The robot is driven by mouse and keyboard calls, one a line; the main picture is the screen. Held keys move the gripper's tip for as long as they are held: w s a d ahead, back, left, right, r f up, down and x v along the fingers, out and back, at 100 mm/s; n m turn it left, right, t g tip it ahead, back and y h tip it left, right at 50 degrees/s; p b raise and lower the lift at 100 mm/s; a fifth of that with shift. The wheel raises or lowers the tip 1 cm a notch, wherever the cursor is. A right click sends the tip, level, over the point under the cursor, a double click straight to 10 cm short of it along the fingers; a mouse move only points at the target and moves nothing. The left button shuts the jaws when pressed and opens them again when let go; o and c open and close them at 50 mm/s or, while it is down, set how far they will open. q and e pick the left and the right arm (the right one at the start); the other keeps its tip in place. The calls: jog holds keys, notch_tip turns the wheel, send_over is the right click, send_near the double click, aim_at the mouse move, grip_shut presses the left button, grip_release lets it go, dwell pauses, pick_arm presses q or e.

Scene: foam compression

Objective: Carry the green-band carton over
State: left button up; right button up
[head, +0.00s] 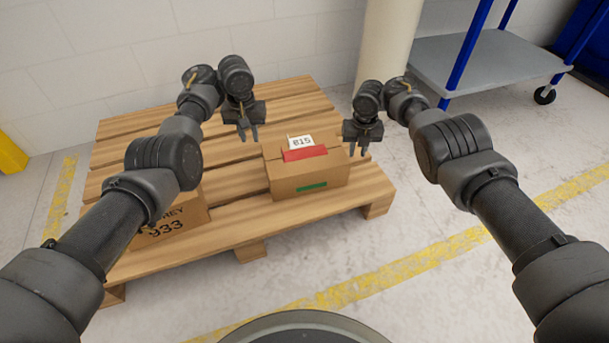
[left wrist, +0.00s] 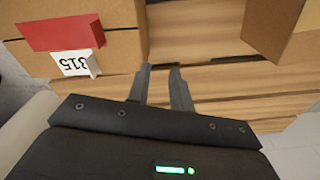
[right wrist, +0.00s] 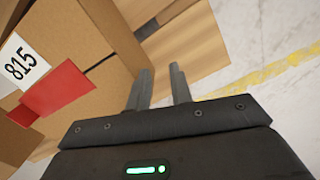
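The green-band carton (head: 280,188) is a brown box on the pallet, with a green strip (head: 312,187) low on its near face. A red strip (head: 305,154) and a white "815" label (head: 301,141) are at its top. The carton also shows in the left wrist view (left wrist: 115,50) and the right wrist view (right wrist: 95,40). My left gripper (head: 248,137) is open and empty, left of the carton. My right gripper (head: 357,150) is open and empty, off the carton's right side. Neither visibly touches it.
A second carton (head: 185,218) marked "933" stands on the pallet's near left, partly hidden by my left arm. The wooden pallet (head: 225,232) has bare slats between the cartons. A grey cart (head: 480,62) with blue posts and a pale column (head: 388,40) stand behind. Floor at right is clear.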

pick_arm(q)
jog(key=r, duration=0.5)
jog(key=shift+s+r, duration=0.15)
jog(key=shift+s, duration=0.05)
pick_arm(e)
notch_tip(320, 180, up, 12)
jog(key=shift+s, duration=0.45)
dwell(0.3)
